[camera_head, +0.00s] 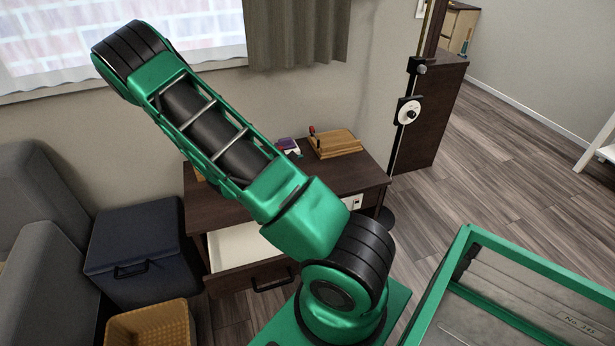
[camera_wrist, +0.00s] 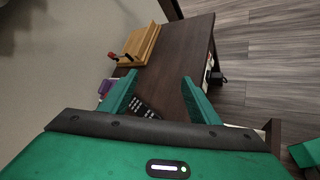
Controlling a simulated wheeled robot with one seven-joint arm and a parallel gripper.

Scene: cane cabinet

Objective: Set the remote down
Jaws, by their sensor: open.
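The remote (camera_wrist: 144,108) is dark with grey buttons. In the wrist view it shows between my gripper's fingers, closer to the left one, and appears to lie on the dark wooden desk top (camera_wrist: 172,60). Its near end is hidden by my gripper's body. My gripper (camera_wrist: 160,77) is open, its two green fingers wide apart with a gap beside the remote. In the head view my arm reaches over the desk (camera_head: 355,182) and hides the remote and the gripper.
A wooden tray (camera_head: 338,146) and a small purple-and-white item (camera_head: 290,147) stand at the back of the desk. The front drawer (camera_head: 238,244) is pulled out. A dark box (camera_head: 140,250) and a yellow basket (camera_head: 150,326) stand left. Open floor (camera_head: 510,160) lies right.

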